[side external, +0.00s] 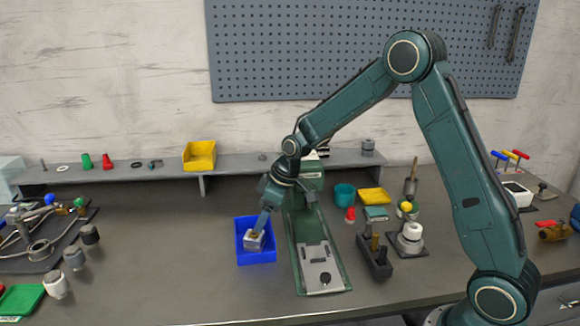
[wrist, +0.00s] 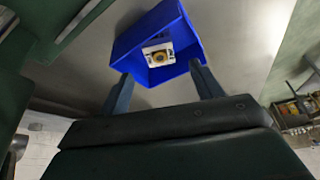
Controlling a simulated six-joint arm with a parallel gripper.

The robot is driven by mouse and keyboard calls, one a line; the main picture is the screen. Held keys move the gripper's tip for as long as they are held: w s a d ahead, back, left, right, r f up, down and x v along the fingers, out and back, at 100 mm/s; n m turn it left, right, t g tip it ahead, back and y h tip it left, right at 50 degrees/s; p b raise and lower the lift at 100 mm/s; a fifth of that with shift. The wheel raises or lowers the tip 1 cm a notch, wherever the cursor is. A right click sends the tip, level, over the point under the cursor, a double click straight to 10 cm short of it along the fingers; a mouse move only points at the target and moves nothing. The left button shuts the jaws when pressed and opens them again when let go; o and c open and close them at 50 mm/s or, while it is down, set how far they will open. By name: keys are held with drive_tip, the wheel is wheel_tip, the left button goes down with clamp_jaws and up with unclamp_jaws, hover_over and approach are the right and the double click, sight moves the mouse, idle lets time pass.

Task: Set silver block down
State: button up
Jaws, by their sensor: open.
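The silver block (side external: 254,240) sits inside a blue bin (side external: 256,258) on the bench, left of the green machine. It has a round brass-coloured top, which shows in the wrist view, where the block (wrist: 150,54) lies within the blue bin (wrist: 185,28). My gripper (side external: 260,226) is at the bin, just over the block in the side view. Whether a finger touches the bin or block I cannot tell.
The green machine with a grey plate (side external: 320,266) stands right beside the bin. A black holder (side external: 374,257) and a white-topped fitting (side external: 411,236) are farther right. A yellow bin (side external: 199,155) sits on the rear shelf.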

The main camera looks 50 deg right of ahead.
drive_tip(key=s+a+r+m+h, duration=0.1)
drive_tip(key=s+a+r+m, duration=0.1)
drive_tip(key=s+r, duration=1.2)
drive_tip(key=s+a+r+m+t+h, duration=0.1)
drive_tip(key=s+r+m, duration=0.2)
drive_tip(key=s, duration=1.5)
drive_tip(key=shift+s+t, duration=0.3)
drive_tip(key=shift+s, duration=0.05)
